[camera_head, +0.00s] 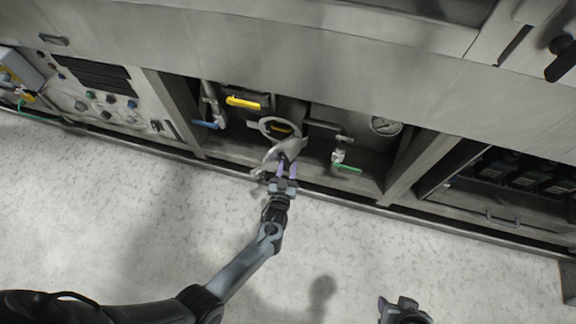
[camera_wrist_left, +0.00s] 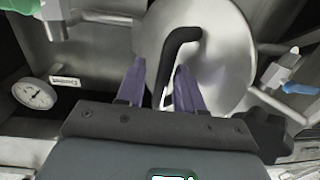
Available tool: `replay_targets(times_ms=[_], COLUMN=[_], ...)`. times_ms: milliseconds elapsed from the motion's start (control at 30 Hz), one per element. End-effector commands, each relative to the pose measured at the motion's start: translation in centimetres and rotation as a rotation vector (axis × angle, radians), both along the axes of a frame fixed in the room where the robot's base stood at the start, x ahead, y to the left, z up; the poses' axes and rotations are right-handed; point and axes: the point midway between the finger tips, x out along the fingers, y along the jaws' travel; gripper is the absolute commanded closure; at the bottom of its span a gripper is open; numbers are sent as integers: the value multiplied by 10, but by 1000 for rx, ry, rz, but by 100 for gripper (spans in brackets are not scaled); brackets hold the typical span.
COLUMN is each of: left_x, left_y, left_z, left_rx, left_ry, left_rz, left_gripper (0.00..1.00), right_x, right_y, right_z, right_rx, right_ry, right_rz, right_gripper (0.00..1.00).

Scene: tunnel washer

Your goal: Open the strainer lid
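The strainer lid (camera_head: 290,147) is a grey metal disc in the middle bay. It stands swung out from the round strainer opening (camera_head: 264,125), whose ring and a yellow part inside are visible. In the left wrist view the lid (camera_wrist_left: 228,62) fills the upper middle, with a bent black handle (camera_wrist_left: 183,36) on its face. My left gripper (camera_head: 287,167) is at the lid, and its purple fingers (camera_wrist_left: 160,82) stand apart on either side of the handle, with gaps visible. My right gripper (camera_head: 404,308) is at the bottom edge, away from the lid; its fingers are unclear.
A yellow-handled valve (camera_head: 243,102), a blue-handled valve (camera_head: 206,124) and a green-handled valve (camera_head: 347,168) surround the strainer. A pressure gauge (camera_head: 385,125) is at the right of the bay. Posts frame the bay, and a low sill runs along its front. The floor before it is clear.

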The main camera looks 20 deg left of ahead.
Motion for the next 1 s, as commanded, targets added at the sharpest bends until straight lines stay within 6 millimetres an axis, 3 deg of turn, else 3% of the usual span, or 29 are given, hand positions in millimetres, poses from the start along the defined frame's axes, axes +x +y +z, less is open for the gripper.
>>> replay_targets(times_ms=[600, 1000], left_x=[-89, -100], left_y=[-21, -23], left_z=[2, 0], left_rx=[-1, 0], left_ry=[3, 1], left_rz=[-1, -1], left_gripper=[64, 64], right_x=[0, 0], right_y=[-2, 0], right_z=[42, 44], right_rx=[-7, 2], right_ry=[0, -1], right_rz=[4, -2], right_gripper=[57, 57])
